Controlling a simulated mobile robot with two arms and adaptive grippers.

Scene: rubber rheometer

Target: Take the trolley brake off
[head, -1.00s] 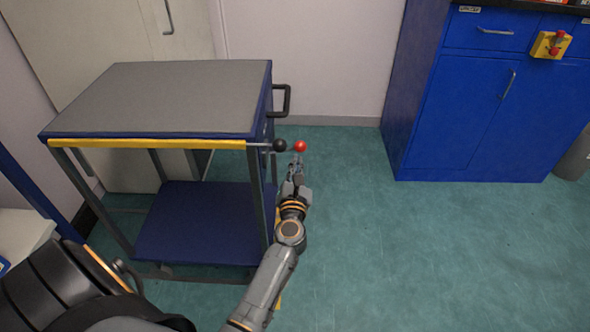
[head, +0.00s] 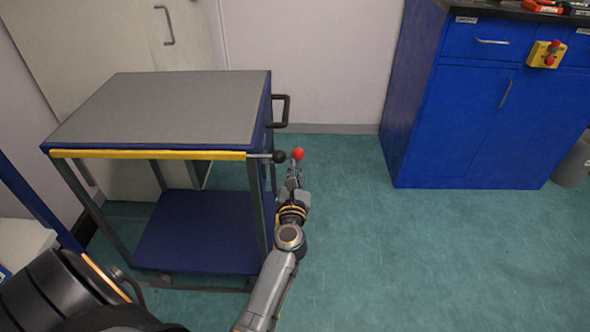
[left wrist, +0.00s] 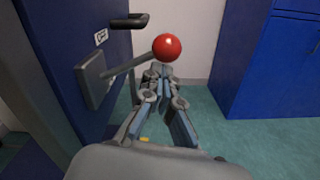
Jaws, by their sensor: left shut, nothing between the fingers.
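The trolley (head: 160,108) stands at the left of the head view, with a grey top, a yellow front strip and a blue lower shelf (head: 200,232). In the left wrist view the red ball (left wrist: 167,47) sits on a grey rod (left wrist: 130,66) that comes from a plate (left wrist: 93,80) on the trolley's side. My left gripper (head: 295,170) is shut and empty, its fingertips (left wrist: 163,72) close to the red ball. I cannot tell whether they touch. My right gripper is not in view.
A black push handle (head: 287,112) sticks out from the trolley's right side. A blue cabinet (head: 460,130) with a yellow switch box (head: 546,54) stands at the right. The green floor (head: 345,240) between them is clear.

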